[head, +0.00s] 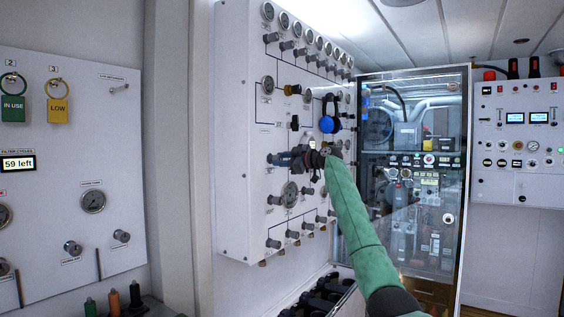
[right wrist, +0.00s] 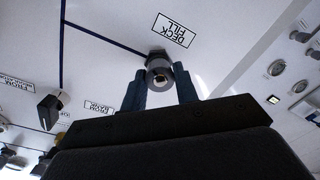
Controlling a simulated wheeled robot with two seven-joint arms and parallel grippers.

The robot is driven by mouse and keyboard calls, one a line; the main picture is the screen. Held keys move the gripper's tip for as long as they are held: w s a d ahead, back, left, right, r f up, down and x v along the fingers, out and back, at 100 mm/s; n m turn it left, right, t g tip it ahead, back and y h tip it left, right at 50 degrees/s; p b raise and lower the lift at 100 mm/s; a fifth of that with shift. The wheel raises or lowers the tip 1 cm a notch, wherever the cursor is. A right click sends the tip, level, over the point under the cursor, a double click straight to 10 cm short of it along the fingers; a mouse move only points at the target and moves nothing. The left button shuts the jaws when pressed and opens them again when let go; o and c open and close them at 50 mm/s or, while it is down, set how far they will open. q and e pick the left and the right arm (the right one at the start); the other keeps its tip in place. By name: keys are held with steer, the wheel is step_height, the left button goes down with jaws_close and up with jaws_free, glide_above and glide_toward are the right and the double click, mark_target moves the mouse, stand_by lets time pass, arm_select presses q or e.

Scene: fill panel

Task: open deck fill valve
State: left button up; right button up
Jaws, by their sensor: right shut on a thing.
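The deck fill valve (right wrist: 160,70) is a small round grey knob on the white fill panel (head: 233,200). In the right wrist view it sits between my right gripper's two dark blue fingers (right wrist: 160,88), beside the "DECK FILL" label (right wrist: 174,30), which appears upside down. My right gripper is shut on this knob. In the head view, the right gripper (head: 280,159) reaches the panel's middle left, and its fingers and wrist hide most of the knob. My left gripper is not in view.
Gauges and other knobs crowd the panel around the gripper. A blue and black item (head: 327,124) hangs just above my right wrist. A glass-fronted cabinet (head: 411,180) stands behind my arm. Another panel (head: 70,180) with tags (head: 58,109) is at left.

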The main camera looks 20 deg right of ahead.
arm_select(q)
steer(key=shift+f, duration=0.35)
arm_select(e)
steer(key=shift+n, duration=0.6)
steer(key=o, duration=1)
steer(key=shift+w, duration=0.1)
steer(key=shift+c, duration=0.2)
arm_select(q)
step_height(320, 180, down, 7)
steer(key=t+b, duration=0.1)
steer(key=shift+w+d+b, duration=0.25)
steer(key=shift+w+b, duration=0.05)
steer(key=shift+b, duration=0.1)
arm_select(e)
steer(key=v, duration=0.7)
steer(key=shift+s+d, duration=0.2)
steer(key=shift+s, duration=0.15)
